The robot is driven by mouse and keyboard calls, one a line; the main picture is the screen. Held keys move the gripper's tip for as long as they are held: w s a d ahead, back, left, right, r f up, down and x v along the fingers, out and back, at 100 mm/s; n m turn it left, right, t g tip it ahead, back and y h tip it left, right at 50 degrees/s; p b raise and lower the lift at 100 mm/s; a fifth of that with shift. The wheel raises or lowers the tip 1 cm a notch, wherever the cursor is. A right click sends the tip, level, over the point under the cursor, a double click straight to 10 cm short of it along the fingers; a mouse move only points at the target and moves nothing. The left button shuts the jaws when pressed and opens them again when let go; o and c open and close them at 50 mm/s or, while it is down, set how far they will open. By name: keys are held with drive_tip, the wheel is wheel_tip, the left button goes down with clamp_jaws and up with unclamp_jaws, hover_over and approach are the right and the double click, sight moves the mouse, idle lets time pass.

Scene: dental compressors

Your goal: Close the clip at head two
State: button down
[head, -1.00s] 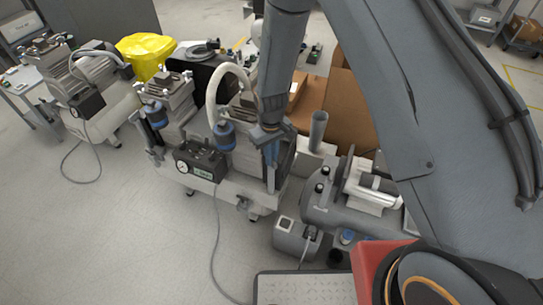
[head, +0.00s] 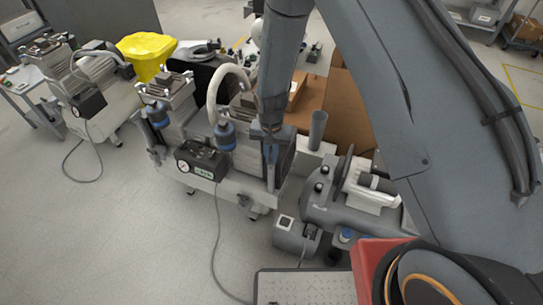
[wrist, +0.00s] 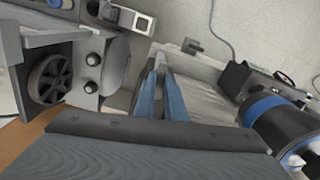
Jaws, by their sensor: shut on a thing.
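My gripper (head: 270,152) points down at the right side of the twin-head compressor's right-hand head (head: 245,145), which I take to be head two. Its blue fingers (wrist: 161,92) show close together in the wrist view. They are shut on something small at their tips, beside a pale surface. The clip itself is too small and too covered by the fingers to make out clearly. The left-hand head (head: 170,100) stands apart from my gripper. A blue and black cylinder (wrist: 270,122) is to the right of the fingers in the wrist view.
A gauge box (head: 202,160) is on the compressor's front. A white curved hose (head: 222,88) arches close to my arm. Another compressor with a grey tank (head: 325,212) stands to the right. A cardboard box (head: 345,110) is behind. The floor (head: 130,235) at the front left is mostly clear.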

sight(271, 159)
drive_tip(key=shift+m, duration=0.4)
drive_tip(key=c, duration=1.8)
unclamp_jaws()
wheel_tip(271, 159, up, 8)
drive_tip(key=shift+f+b, duration=0.25)
drive_tip(key=shift+b, duration=0.15)
drive_tip(key=shift+r, duration=0.15)
